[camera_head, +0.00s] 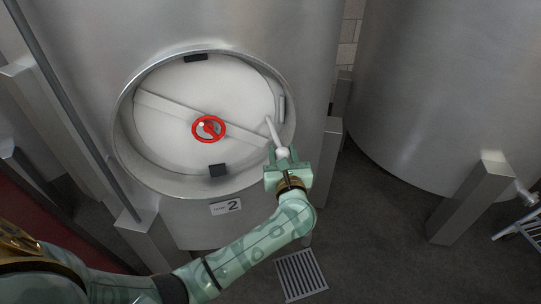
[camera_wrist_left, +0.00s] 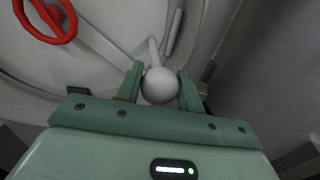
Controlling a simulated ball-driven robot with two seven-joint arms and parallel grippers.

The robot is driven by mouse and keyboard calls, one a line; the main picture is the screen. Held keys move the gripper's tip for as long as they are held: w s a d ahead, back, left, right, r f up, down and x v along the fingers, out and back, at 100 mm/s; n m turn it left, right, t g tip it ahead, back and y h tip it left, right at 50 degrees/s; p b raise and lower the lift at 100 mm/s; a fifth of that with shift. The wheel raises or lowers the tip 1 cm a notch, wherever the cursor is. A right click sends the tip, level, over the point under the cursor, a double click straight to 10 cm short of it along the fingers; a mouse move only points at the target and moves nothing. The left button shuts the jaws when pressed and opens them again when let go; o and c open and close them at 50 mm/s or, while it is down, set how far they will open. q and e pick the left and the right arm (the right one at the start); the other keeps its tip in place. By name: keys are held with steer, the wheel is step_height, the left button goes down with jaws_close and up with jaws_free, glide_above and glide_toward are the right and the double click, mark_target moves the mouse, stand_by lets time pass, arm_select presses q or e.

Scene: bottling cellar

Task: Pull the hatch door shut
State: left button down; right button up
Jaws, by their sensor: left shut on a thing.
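The hatch door (camera_head: 170,85) is a round pale disc with a diagonal bar and a red handwheel (camera_head: 208,129) at its middle. It sits within the round metal rim (camera_head: 125,140) of the steel tank; I cannot tell whether it is fully seated. A pale handle with a ball end (camera_head: 271,131) sticks out at the door's right side. My left gripper (camera_head: 284,157) is shut on the ball end. In the left wrist view the ball (camera_wrist_left: 160,86) sits between the two green fingers, with the red handwheel (camera_wrist_left: 47,18) at upper left. My right gripper is not in view.
The tank (camera_head: 300,40) bears a plate (camera_head: 226,207) marked 2 below the hatch. A second tank (camera_head: 450,80) stands at right with a square leg (camera_head: 470,195). A floor grate (camera_head: 301,274) lies below my left arm. Dark floor between the tanks is clear.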

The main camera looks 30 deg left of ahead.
arm_select(q)
steer(key=shift+w+d+f+n+g+y+b, duration=0.1)
steer(key=shift+w+d+n+g+y+b, duration=0.35)
steer(key=shift+d, duration=0.25)
steer(key=c, duration=1.2)
jaws_free()
steer(key=shift+o, duration=1.2)
steer(key=shift+w+d, duration=0.1)
steer(key=shift+d, duration=0.1)
